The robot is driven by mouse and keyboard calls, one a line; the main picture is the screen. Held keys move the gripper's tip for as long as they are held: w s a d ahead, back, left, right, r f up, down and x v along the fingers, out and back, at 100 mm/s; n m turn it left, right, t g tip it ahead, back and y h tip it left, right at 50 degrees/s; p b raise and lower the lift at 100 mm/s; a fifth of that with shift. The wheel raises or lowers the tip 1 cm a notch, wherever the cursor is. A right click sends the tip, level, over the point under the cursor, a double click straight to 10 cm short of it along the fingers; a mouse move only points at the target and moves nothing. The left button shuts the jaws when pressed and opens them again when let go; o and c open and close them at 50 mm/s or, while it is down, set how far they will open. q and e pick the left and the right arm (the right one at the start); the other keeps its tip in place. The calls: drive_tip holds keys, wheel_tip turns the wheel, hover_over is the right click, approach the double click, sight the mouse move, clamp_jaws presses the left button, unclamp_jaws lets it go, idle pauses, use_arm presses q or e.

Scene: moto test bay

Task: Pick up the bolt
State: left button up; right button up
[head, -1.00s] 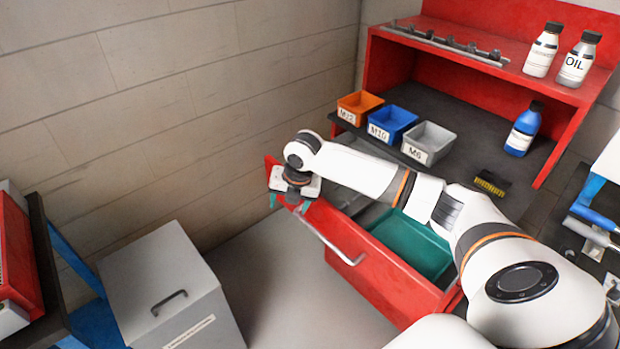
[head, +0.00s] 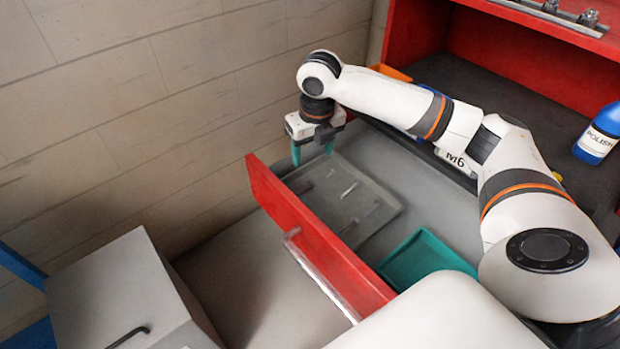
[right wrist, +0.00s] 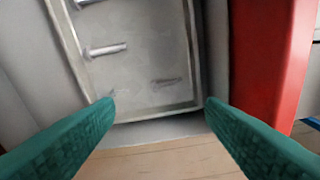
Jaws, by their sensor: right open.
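Several silver bolts lie apart in a grey tray (head: 392,214) inside the open drawer; one bolt (head: 350,189) is near the tray's middle. In the right wrist view, a bolt (right wrist: 106,50) lies at the upper left of the tray and another, darker bolt (right wrist: 167,82) lies lower right. I cannot tell which one is meant. My right gripper (head: 313,150) points down at the drawer's far left end, beside the tray's end. Its teal fingers are apart, with nothing between them in the right wrist view (right wrist: 160,103). My left gripper is not in view.
The drawer's red front (head: 300,228) with its metal handle (head: 318,278) stands beside the tray. A teal tray (head: 425,258) sits nearer in the drawer. A grey M6 bin (head: 456,161) is partly hidden behind my arm. A grey box (head: 125,290) stands lower left.

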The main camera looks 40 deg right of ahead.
hover_over(307, 186)
drive_tip(key=s, duration=0.1)
wheel_tip(307, 186, down, 7)
drive_tip(key=shift+s+d+f, duration=0.1)
drive_tip(key=shift+d, duration=0.05)
drive_tip(key=f, duration=0.4)
drive_tip(key=shift+w+a+f+p, duration=0.2)
drive_tip(key=shift+w+f+p, duration=0.1)
drive_tip(key=shift+w+f, duration=0.1)
drive_tip(key=shift+r, duration=0.1)
drive_tip(key=c, duration=0.8)
